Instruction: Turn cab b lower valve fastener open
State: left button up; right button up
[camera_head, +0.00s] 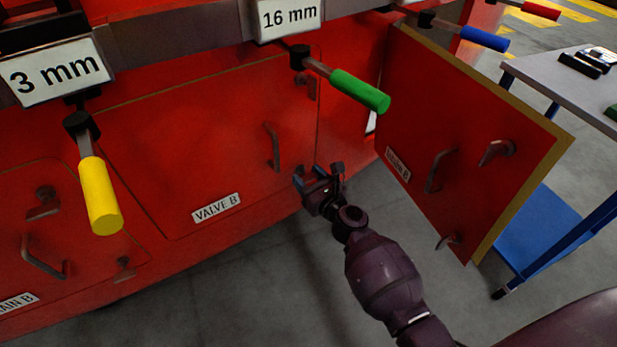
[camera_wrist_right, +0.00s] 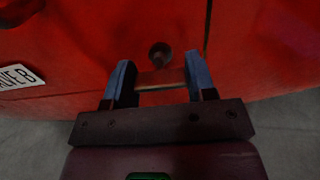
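The red VALVE B door (camera_head: 200,140) is shut in the red side panel; its upper fastener (camera_head: 306,86) and grab handle (camera_head: 272,147) are on its right side. My right gripper (camera_head: 318,180) is at the door's lower right corner and hides most of the lower fastener there. In the right wrist view the gripper (camera_wrist_right: 160,82) is open, its two blue-grey fingers apart. The lower fastener's round dark knob (camera_wrist_right: 160,53) shows just beyond and between the fingertips. Whether the fingers touch the fastener cannot be told. My left gripper is not in view.
A red door (camera_head: 470,150) stands swung open to the right of my right gripper. Levers with yellow (camera_head: 100,195), green (camera_head: 360,92) and blue (camera_head: 485,38) grips jut out above. A grey table (camera_head: 575,75) stands at the right. The floor below is clear.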

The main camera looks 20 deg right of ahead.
jog(key=shift+c, duration=1.3)
